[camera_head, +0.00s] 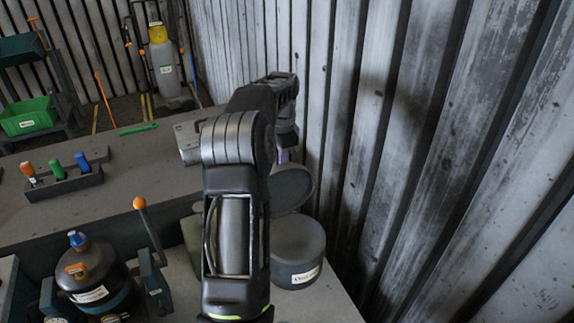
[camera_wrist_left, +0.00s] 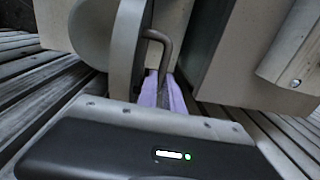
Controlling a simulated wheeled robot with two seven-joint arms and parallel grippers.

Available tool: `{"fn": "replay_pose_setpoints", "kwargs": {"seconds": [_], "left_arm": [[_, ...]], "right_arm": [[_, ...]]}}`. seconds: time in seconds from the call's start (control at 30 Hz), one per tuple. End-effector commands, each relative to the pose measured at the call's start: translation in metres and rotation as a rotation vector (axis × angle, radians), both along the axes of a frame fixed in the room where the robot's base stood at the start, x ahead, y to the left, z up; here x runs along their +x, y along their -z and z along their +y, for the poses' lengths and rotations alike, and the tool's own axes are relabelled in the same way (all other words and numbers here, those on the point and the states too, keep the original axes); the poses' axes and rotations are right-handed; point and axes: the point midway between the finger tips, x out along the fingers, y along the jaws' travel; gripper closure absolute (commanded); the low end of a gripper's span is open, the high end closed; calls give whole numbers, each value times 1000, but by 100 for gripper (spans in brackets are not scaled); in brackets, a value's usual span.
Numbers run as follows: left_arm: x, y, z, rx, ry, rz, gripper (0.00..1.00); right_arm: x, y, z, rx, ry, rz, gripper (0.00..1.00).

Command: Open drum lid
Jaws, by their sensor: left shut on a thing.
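A round grey-green drum (camera_head: 297,262) with a white label stands at the right end of the bench, partly hidden by my arm. Its dark round lid (camera_head: 299,192) is tilted up above the back of the drum. My left gripper (camera_head: 282,168) is behind the lid's upper left side, its fingers mostly hidden in the head view. In the left wrist view, its purple fingers (camera_wrist_left: 165,95) are shut on a bent metal handle (camera_wrist_left: 158,42) beside the lid's grey edge (camera_wrist_left: 127,48). My right gripper is in neither view.
A corrugated metal wall (camera_head: 440,150) rises close on the right of the drum. A dark bottle with a blue cap (camera_head: 90,275) and an orange-knobbed lever (camera_head: 148,232) stand left of my arm. A rack of coloured handles (camera_head: 62,180) sits on the raised bench (camera_head: 130,185), whose middle is clear.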

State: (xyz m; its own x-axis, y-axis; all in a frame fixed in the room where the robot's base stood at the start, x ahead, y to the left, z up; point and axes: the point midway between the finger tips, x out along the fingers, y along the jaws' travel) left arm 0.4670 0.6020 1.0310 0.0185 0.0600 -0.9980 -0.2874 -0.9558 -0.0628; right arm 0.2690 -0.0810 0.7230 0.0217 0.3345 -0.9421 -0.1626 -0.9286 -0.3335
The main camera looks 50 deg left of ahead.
Motion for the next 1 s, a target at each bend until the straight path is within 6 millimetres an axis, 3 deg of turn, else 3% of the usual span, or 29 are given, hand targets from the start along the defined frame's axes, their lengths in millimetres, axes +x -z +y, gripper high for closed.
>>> {"fn": "replay_pose_setpoints", "kwargs": {"seconds": [0.3,0.8,0.83,1.0], "left_arm": [[4,10,22,-5,-3,11,100],[6,9,26,-3,-1,7,100],[6,9,26,-3,-1,7,87],[7,8,25,-3,-1,5,73]], "right_arm": [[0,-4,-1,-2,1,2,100],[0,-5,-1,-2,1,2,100],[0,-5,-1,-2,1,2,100],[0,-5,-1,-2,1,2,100]]}}
